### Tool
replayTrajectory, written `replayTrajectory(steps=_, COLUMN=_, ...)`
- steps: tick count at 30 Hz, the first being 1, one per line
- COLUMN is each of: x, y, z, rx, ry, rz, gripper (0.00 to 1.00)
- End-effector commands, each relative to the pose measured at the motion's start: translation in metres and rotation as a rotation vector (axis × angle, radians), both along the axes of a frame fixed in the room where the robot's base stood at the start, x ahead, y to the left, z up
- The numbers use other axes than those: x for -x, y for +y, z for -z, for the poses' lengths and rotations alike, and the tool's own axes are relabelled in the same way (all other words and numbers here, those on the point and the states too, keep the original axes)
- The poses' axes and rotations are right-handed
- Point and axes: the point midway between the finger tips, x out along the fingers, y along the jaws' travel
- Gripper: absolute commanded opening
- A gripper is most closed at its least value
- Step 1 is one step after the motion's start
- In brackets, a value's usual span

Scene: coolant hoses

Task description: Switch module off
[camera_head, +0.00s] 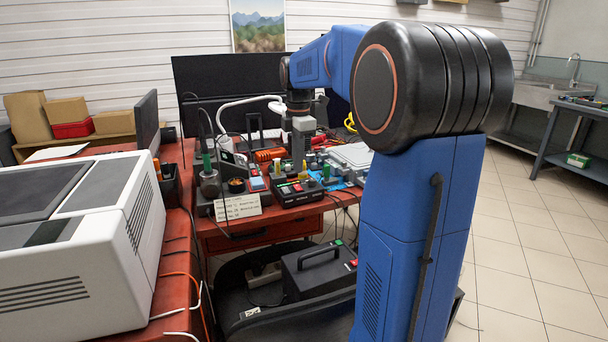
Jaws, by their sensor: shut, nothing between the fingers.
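On the red bench, a black module box (297,196) has a front panel with small red and green marks and coloured parts on top. Which box the task calls the module is not certain. A second black box (318,273) with a handle and a red and a green switch stands below the bench. My gripper (299,169) points down just behind and above the box on the bench. Its fingers look shut and hold nothing. The fingertips are small, and I cannot tell whether they touch anything. The switch positions are too small to read.
A soldering stand (209,184) and a paper label (238,207) are left of the box. Orange coiled hose (270,155) and a grey case (350,157) crowd the bench. A large white machine (75,245) fills the left. The tiled floor (530,270) at right is clear.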

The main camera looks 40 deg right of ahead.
Motion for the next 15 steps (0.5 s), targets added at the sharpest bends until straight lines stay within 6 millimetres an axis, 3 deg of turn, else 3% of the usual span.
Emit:
replayTrajectory(steps=7, x=0.002, y=0.0, z=-0.051, rx=0.002, ry=-0.007, rz=0.001, gripper=0.0)
replayTrajectory(steps=15, x=0.003, y=0.0, z=-0.083, rx=0.001, ry=-0.007, rz=0.001, gripper=0.0)
